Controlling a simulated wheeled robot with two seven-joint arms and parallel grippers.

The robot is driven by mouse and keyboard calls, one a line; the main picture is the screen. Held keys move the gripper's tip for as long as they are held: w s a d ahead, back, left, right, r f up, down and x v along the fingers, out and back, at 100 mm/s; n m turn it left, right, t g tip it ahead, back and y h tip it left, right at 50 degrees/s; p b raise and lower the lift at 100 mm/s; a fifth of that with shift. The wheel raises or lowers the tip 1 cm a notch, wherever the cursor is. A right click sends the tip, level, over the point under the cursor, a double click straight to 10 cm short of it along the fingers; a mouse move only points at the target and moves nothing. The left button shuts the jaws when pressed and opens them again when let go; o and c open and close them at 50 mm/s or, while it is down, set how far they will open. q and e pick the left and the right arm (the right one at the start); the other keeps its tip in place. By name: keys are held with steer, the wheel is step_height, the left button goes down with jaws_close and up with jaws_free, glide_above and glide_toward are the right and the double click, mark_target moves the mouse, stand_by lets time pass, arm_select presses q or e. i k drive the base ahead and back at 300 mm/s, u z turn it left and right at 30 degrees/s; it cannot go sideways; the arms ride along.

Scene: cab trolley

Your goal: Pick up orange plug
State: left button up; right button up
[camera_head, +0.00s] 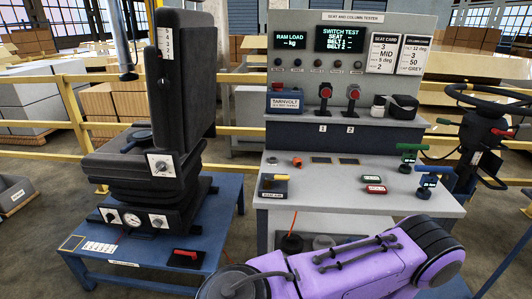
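A small orange piece (297,161), which looks like the orange plug, lies on the grey bench top (330,190) near its left back part. It is too small to make out its exact shape. Neither of my grippers shows fingers in the head view, so I see nothing holding or touching the plug.
The tester panel (340,60) rises behind the bench. A black seat (170,130) stands on a blue table (150,250) at left. A steering wheel (490,100) stands right. The bench middle is largely clear.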

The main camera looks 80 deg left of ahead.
mark_target(298, 162)
steer(key=k, duration=0.25)
steer(key=u, duration=1.05)
